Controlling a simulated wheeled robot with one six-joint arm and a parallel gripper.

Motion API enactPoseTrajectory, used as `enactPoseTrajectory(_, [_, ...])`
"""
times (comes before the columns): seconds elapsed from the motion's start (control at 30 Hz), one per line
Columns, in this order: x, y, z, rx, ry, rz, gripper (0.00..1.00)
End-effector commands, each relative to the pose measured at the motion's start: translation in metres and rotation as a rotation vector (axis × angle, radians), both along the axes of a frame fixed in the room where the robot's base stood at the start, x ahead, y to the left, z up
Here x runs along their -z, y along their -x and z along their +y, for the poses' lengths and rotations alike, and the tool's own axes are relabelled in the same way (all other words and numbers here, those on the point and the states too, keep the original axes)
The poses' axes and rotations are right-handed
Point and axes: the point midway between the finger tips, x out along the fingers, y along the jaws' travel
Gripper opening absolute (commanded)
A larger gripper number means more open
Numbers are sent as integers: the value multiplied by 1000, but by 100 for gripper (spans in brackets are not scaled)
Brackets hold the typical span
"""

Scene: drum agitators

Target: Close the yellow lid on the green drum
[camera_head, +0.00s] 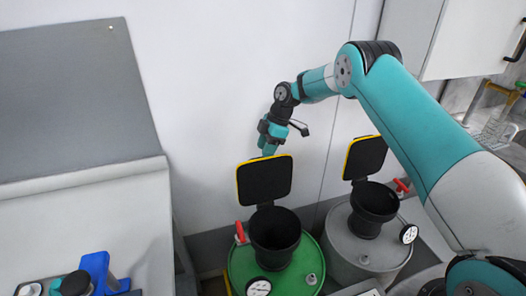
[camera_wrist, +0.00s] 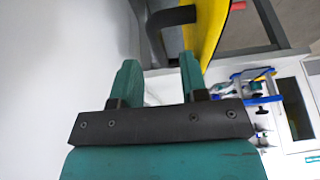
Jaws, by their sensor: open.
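The green drum (camera_head: 305,272) stands at the lower centre with a black funnel (camera_head: 276,240) on top. Its lid, yellow at the rim with a black inner face (camera_head: 264,180), stands upright and open at the back of the funnel. My gripper (camera_head: 268,150) is behind and just above the lid's top edge, pointing down, and its tips are partly hidden. In the wrist view my gripper (camera_wrist: 160,72) is open with nothing between the fingers. The yellow lid (camera_wrist: 207,30) shows just beyond the right finger; I cannot tell whether they touch.
A grey drum (camera_head: 352,262) with its own open yellow-rimmed lid (camera_head: 365,157) stands at the right. A red valve handle (camera_head: 240,232) and a gauge (camera_head: 258,287) sit on the green drum. The white wall is close behind my gripper. A bench (camera_head: 90,225) stands at the left.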

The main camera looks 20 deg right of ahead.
Motion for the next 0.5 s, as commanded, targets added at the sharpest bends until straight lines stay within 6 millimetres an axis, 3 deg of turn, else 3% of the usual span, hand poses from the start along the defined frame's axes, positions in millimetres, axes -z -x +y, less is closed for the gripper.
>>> enactPoseTrajectory(0.2, [19,1,9,0,-1,1,40])
enactPoseTrajectory(0.5, [23,1,10,0,-1,0,40])
